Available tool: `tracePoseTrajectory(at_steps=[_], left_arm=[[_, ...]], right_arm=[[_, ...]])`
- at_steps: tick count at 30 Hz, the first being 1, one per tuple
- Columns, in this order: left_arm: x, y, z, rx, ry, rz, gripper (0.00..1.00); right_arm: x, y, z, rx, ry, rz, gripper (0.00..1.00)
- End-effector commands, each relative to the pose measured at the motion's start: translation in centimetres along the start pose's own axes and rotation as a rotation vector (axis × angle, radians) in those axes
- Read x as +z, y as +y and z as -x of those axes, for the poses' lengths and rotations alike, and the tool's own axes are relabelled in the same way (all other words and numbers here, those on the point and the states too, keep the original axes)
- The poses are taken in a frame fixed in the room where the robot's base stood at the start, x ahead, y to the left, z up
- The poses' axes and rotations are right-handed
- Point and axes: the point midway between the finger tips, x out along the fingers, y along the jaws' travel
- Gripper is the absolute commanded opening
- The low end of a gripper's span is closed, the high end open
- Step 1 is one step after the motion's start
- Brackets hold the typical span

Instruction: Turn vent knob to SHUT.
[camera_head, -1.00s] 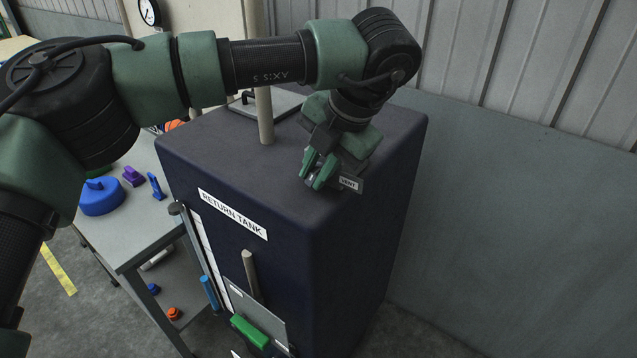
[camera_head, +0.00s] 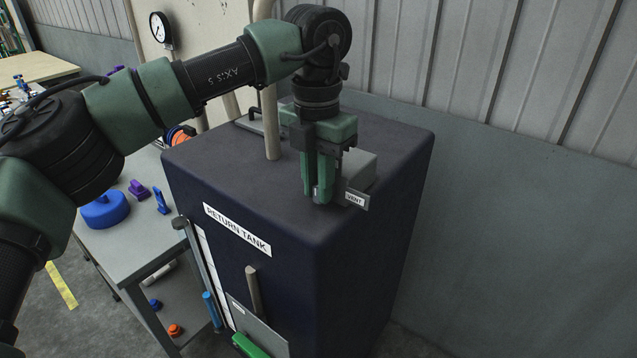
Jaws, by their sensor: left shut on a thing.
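The vent label (camera_head: 355,199) is a small plate on the front of a grey block (camera_head: 360,170) on top of the dark blue return tank (camera_head: 340,250). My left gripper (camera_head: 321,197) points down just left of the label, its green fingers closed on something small. What it grips is mostly hidden by the fingers; by its place beside the label it is the vent knob. The knob's setting cannot be read. My right gripper is not in view.
A tan pipe (camera_head: 270,125) rises from the tank top left of my gripper. A grey bench (camera_head: 135,235) with a blue lidded part (camera_head: 104,210) and purple pieces stands left. A corrugated wall (camera_head: 520,60) is behind.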

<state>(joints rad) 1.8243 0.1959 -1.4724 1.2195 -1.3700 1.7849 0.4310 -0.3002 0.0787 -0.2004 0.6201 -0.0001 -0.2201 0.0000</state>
Motion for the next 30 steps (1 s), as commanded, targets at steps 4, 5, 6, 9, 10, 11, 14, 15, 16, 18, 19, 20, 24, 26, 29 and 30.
tracePoseTrajectory(at_steps=[4,5,6,9,10,11,14,15,16,18,19,20,24,26,29,30], left_arm=[[-0.1,0.0,-0.1,-0.002,0.004,0.0,0.0],[-0.1,-0.1,-0.1,-0.002,0.004,0.0,0.0],[-0.1,-0.1,-0.1,-0.002,0.004,0.0,0.0],[-0.1,-0.1,-0.1,-0.002,0.004,0.0,0.25],[-0.1,-0.1,-0.1,-0.002,0.004,0.0,0.25],[-0.1,-0.1,-0.1,-0.002,0.003,0.0,0.25],[0.0,0.0,-0.1,-0.001,0.003,0.0,0.25],[0.0,0.0,-0.1,-0.001,0.002,0.0,0.25],[0.0,0.0,-0.1,-0.001,0.002,0.0,0.25],[0.0,0.0,0.1,0.0,0.001,0.0,0.25],[0.0,0.0,0.3,0.0,0.0,0.001,0.25],[0.0,0.0,0.5,0.0,0.0,0.001,0.25],[0.1,-0.1,2.5,0.001,-0.002,0.002,0.25],[0.1,0.0,3.6,0.0,-0.002,0.002,0.25],[0.1,-0.1,5.3,-0.001,0.0,0.001,0.25],[0.1,0.0,6.0,0.0,0.001,0.001,0.25]], right_arm=[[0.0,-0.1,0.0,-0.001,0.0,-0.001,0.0],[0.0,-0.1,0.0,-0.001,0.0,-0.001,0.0],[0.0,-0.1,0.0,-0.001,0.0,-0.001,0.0],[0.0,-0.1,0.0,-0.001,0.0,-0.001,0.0],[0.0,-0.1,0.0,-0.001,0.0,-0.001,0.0],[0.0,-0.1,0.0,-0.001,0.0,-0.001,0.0],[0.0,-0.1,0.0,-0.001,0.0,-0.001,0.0],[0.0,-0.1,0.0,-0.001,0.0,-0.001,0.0],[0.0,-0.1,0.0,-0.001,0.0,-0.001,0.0],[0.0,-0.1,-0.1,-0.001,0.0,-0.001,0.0],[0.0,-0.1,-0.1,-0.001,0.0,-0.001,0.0],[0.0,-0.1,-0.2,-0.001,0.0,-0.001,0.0],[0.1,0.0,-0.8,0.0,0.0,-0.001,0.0],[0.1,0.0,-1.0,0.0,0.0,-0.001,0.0],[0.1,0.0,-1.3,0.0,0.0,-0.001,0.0],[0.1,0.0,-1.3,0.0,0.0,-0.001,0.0]])
